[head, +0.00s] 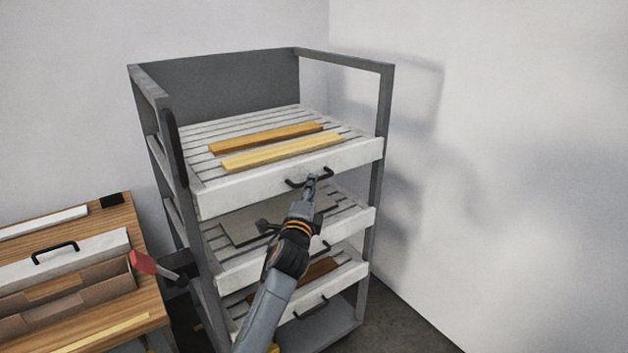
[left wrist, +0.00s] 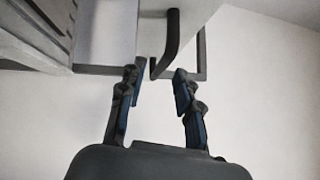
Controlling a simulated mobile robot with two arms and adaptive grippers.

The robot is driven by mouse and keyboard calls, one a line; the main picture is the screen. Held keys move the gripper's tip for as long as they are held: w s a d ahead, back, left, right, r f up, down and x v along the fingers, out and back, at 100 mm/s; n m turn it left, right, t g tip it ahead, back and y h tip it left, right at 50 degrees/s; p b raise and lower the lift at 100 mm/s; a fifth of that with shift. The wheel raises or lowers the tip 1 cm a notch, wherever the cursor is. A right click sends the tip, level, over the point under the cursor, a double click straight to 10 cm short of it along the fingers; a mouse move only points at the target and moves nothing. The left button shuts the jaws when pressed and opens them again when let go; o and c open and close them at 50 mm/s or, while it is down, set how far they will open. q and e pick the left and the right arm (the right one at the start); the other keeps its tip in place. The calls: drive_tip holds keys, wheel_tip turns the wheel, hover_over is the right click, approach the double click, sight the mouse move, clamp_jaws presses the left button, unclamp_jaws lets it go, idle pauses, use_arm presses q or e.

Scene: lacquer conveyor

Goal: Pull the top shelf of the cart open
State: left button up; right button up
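The grey cart (head: 388,100) stands in the corner with several white slatted shelves. The top shelf (head: 355,155) carries two wooden strips and has a black handle (head: 292,184) on its front face. My left gripper (head: 311,182) is at this handle in the head view. In the left wrist view the two fingers (left wrist: 158,80) are apart, and the handle (left wrist: 172,40) hangs down with its lower end between the fingertips. I cannot tell whether a finger touches it. My right gripper is not in view.
Lower shelves (head: 350,225) with black handles sit below the top one, partly hidden by my arm. A wooden table (head: 125,235) with a white-fronted drawer (head: 100,246) stands at left. A red-ended tool (head: 143,262) is at its edge. Walls close off the back and right.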

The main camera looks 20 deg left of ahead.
use_arm(q)
drive_tip(key=shift+w+a+r, duration=0.1)
drive_tip(key=shift+w+r, duration=0.05)
drive_tip(key=shift+w, duration=0.75)
drive_tip(key=shift+w+a+r, duration=0.1)
drive_tip(key=shift+w, duration=0.8)
clamp_jaws()
